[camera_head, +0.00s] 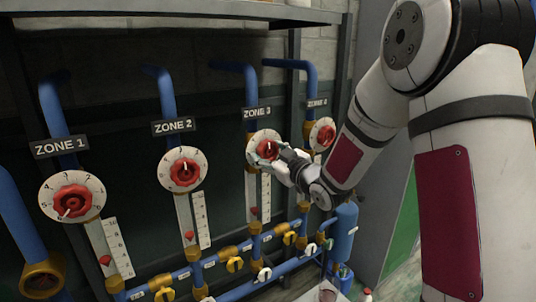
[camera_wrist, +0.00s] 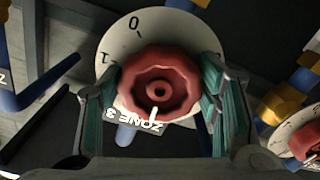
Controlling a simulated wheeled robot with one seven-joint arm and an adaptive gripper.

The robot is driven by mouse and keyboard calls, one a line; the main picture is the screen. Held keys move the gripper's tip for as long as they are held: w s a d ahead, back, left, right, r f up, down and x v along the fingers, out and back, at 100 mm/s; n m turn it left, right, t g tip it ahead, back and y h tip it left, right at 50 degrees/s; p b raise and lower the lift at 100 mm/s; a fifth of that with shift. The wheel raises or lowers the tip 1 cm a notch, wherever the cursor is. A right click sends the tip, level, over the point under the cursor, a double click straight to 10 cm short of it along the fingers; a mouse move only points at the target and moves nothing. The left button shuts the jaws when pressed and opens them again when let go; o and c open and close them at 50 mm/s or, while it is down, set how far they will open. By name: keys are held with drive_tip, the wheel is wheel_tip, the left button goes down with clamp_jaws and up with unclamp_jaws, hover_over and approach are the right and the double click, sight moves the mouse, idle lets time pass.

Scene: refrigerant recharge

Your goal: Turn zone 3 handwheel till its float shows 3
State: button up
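The zone 3 handwheel (camera_head: 267,149) is a red knob on a white numbered dial, under the ZONE 3 label (camera_head: 257,112). Its white pointer points up towards the label. My gripper (camera_head: 285,163) is at the wheel from the right. In the wrist view, my gripper (camera_wrist: 158,85) has one finger on each side of the red wheel (camera_wrist: 158,85), its pads close against the rim. The dial's 0 (camera_wrist: 134,24) is opposite the pointer. The zone 3 float (camera_head: 253,211) is a small red piece low beside the white scale (camera_head: 266,198); its reading is too small to tell.
The zone 2 dial (camera_head: 165,170) and zone 1 dial (camera_head: 48,195) are to the left, and the zone 4 handwheel (camera_head: 326,135) is close on the right. Blue pipes (camera_head: 215,257) with yellow valve handles (camera_head: 235,265) run below. A shelf (camera_head: 230,10) hangs above.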

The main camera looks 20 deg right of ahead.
drive_tip(key=o, duration=0.4)
drive_tip(key=v, duration=1.2)
drive_tip(key=shift+r, duration=0.15)
drive_tip(key=s+a+m+g+h, duration=0.1)
drive_tip(key=s+m+g, duration=0.3)
drive_tip(key=s, duration=1.1)
drive_tip(key=s+a+m+g+h, duration=0.2)
drive_tip(key=s+m+g+h, duration=0.2)
drive_tip(key=s+g, duration=0.4)
drive_tip(key=s, duration=0.7)
drive_tip(key=shift+s+a+r+h, duration=0.25)
drive_tip(key=shift+s+r+h, duration=0.05)
drive_tip(key=shift+s, duration=0.05)
